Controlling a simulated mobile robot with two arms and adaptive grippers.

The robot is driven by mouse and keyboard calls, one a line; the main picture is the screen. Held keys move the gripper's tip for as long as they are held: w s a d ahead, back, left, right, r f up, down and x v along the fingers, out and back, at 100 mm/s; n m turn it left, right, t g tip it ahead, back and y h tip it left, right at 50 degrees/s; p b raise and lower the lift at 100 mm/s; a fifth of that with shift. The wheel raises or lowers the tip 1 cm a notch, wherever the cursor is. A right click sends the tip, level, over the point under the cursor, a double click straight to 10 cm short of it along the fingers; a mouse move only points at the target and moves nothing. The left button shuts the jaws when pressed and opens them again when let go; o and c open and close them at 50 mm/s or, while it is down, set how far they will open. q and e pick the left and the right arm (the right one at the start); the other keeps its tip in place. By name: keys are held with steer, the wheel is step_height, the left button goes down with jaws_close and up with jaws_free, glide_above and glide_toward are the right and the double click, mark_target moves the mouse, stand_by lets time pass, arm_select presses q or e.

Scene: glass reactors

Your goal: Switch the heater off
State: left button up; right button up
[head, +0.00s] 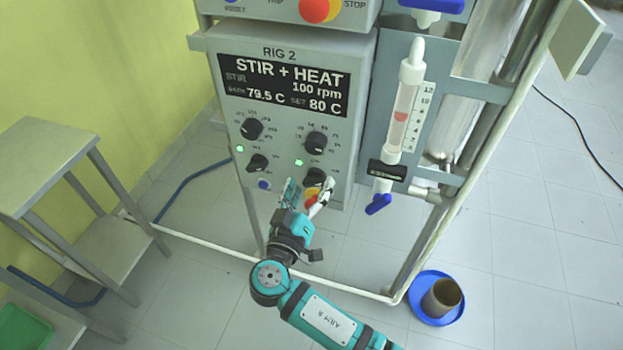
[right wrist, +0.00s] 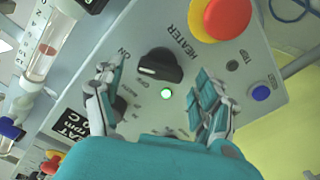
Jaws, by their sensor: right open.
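The stir-and-heat control box (head: 225,130) is labelled RIG 2. Its display (head: 285,88) reads STIR + HEAT, 100 rpm, 79.5 C and set 80 C. The black heater knob (head: 314,175) is at the lower right of the panel. In the right wrist view the heater knob (right wrist: 160,67) has HEATER and ON lettering around it, and the green lamp (right wrist: 166,93) beside it is lit. My right gripper (head: 308,192) is open in front of the lower panel. In the right wrist view its fingers (right wrist: 160,80) stand on either side of the knob, apart from it. My left gripper is out of view.
A red-and-yellow stop button (right wrist: 222,18) sits close to the heater knob. Other knobs (head: 252,129) and a blue button (head: 264,184) share the panel. A blue dish (head: 428,312) with a cup lies on the floor.

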steer(key=shift+w+d, duration=0.25)
steer(key=shift+w, duration=0.45)
steer(key=c, duration=1.2)
steer(key=shift+o, duration=0.2)
